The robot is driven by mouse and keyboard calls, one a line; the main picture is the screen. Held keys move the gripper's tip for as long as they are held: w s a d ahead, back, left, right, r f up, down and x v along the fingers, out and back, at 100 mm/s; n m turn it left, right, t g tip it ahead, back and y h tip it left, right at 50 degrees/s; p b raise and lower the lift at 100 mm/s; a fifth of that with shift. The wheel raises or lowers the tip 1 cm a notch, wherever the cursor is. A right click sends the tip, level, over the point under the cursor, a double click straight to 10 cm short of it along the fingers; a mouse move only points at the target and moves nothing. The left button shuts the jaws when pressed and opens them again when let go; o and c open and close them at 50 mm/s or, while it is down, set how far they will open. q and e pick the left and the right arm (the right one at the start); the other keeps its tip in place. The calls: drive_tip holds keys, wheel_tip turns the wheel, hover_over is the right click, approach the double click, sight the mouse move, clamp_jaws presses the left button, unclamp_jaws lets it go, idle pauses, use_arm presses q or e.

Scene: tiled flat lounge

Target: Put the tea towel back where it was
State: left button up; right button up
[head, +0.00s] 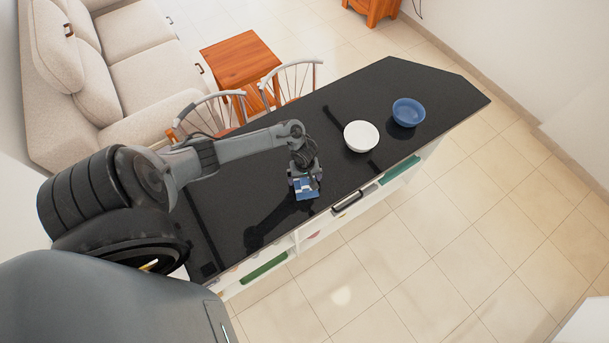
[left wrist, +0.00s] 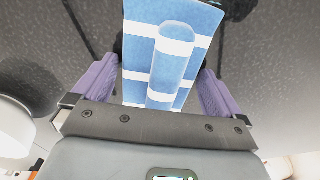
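The tea towel (head: 306,189) is blue with white bands. It is at the fingers of my left gripper (head: 304,178), over the front part of the black counter top. In the left wrist view the folded towel (left wrist: 172,65) fills the space between the two purple-padded fingers of the left gripper (left wrist: 160,85), with a raised fold along its middle. My right gripper is not in view.
On the counter (head: 250,165) stand a white bowl (head: 361,136), just right of the gripper, and a blue bowl (head: 408,112) farther right. Open shelves with a green item (head: 400,170) run below the front edge. Chairs (head: 292,80) stand behind. The counter's left part is clear.

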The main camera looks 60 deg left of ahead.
use_arm(q)
drive_tip(key=shift+r, duration=0.1)
wheel_tip(320, 180, up, 12)
drive_tip(key=p, duration=0.4)
drive_tip(key=d+r+m+t, duration=0.35)
drive_tip(key=d+m, duration=0.65)
drive_tip(key=d, duration=0.6)
drive_tip(key=s+d+r+m, duration=0.6)
drive_tip(key=s+r, duration=0.4)
drive_tip(key=r, duration=0.2)
drive_tip(key=shift+d+m, duration=0.15)
drive_tip(key=shift+m, duration=0.15)
